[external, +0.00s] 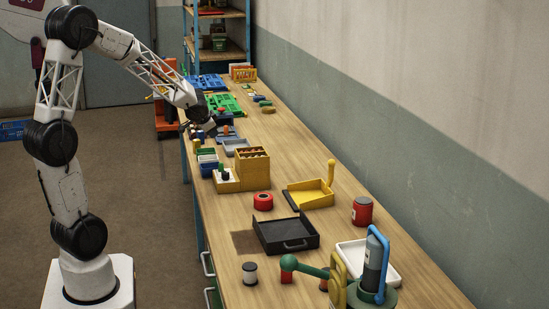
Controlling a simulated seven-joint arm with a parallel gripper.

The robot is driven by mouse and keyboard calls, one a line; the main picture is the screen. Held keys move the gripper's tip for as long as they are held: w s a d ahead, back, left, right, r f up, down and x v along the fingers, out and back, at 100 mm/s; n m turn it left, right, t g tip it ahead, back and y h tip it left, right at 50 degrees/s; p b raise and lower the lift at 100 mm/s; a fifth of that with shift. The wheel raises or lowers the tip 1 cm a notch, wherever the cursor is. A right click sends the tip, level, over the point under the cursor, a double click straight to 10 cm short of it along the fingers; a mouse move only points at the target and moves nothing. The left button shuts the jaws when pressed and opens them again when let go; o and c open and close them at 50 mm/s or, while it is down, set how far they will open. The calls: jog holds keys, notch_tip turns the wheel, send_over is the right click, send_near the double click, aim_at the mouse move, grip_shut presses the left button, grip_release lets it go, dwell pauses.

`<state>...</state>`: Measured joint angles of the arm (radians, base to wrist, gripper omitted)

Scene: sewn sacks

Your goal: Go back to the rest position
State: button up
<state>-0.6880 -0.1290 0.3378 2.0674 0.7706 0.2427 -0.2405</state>
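My gripper (208,128) is at the end of my arm, which reaches from the left over the near-left edge of the long wooden workbench (290,150). It is low over small blue and grey trays about midway along the bench. The fingers are dark and too small in the external view to tell whether they are open or shut, or whether anything is between them. I cannot tell whether it touches the things under it.
Close by are a yellow box (253,170) and a green tray (223,105). Nearer are a yellow tray (309,195), a black tray (286,235), a red can (362,211) and a tall blue-handled device (375,262). A wall runs along the right. Floor left of the bench is mostly clear.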

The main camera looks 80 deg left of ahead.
jog(key=s+d+r+h, duration=0.1)
jog(key=s+d+r, duration=0.1)
jog(key=d, duration=0.7)
jog(key=s+d+r+h, duration=0.1)
jog(key=s+d+r, duration=0.1)
jog(key=d, duration=0.6)
jog(key=s+d+r, duration=0.2)
jog(key=d, duration=0.7)
jog(key=s+d+m+g+h, duration=0.1)
jog(key=s+d+h, duration=0.1)
jog(key=s+d, duration=0.6)
jog(key=s+d+m+g+h, duration=0.1)
jog(key=s+d+h, duration=0.1)
jog(key=s+d, duration=0.6)
jog(key=d, duration=0.4)
jog(key=shift+d+m+h, duration=0.3)
jog(key=shift+m+h, duration=0.1)
